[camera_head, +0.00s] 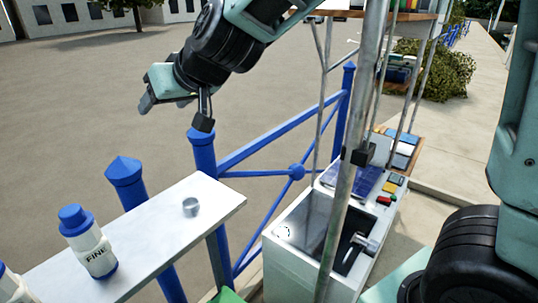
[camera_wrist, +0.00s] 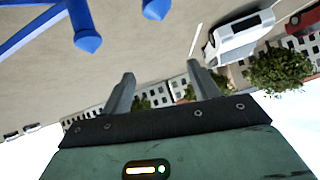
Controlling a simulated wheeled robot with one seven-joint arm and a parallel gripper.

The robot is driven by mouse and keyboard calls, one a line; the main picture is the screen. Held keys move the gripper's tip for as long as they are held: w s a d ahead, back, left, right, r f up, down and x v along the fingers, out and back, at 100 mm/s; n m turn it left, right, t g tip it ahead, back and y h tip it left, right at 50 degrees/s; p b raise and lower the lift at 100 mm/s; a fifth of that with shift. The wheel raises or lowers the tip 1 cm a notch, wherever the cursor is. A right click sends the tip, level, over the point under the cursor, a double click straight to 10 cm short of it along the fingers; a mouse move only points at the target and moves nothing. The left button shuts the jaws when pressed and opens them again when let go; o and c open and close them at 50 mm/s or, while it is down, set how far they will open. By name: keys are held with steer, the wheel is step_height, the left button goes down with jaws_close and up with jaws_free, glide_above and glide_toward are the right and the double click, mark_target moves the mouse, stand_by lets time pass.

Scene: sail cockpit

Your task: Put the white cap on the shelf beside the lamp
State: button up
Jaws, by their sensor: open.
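My gripper (camera_head: 148,102) is raised at the upper left of the head view, above the blue railing. In the wrist view its two fingers (camera_wrist: 162,88) stand apart with nothing between them. I cannot pick out a white cap or a lamp for certain in either view. A small grey, round, cup-like piece (camera_head: 190,207) sits on a white ledge (camera_head: 150,235), below my gripper and well apart from it. A wooden shelf (camera_head: 385,15) with upright coloured items shows at the top right of the head view, partly cut off.
A white bottle with blue ends (camera_head: 88,242), marked "FINE", stands on the ledge. Blue railing posts (camera_head: 125,183) rise behind it. A white box-like unit (camera_head: 290,240) stands on the right, with metal poles (camera_head: 347,150) before it. Open paving (camera_head: 90,90) lies beyond.

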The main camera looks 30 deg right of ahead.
steer(key=s+a+f+n+g, duration=0.25)
steer(key=s+f+g, duration=0.4)
steer(key=s, duration=0.85)
steer(key=s+d+f+n+g+h, duration=0.1)
steer(key=s+d+f+h, duration=0.1)
steer(key=s, duration=0.5)
steer(key=s+d+f+n+g+h, duration=0.1)
steer(key=s+d+f+g+h, duration=0.1)
steer(key=s+d+f, duration=0.3)
steer(key=s+f, duration=0.1)
steer(key=s, duration=0.1)
steer(key=shift+s+d+f, duration=0.2)
steer(key=shift+s+d, duration=0.05)
steer(key=shift+s, duration=0.1)
step_height(320, 180, down, 16)
steer(key=b, duration=1.6)
steer(key=shift+f, duration=0.15)
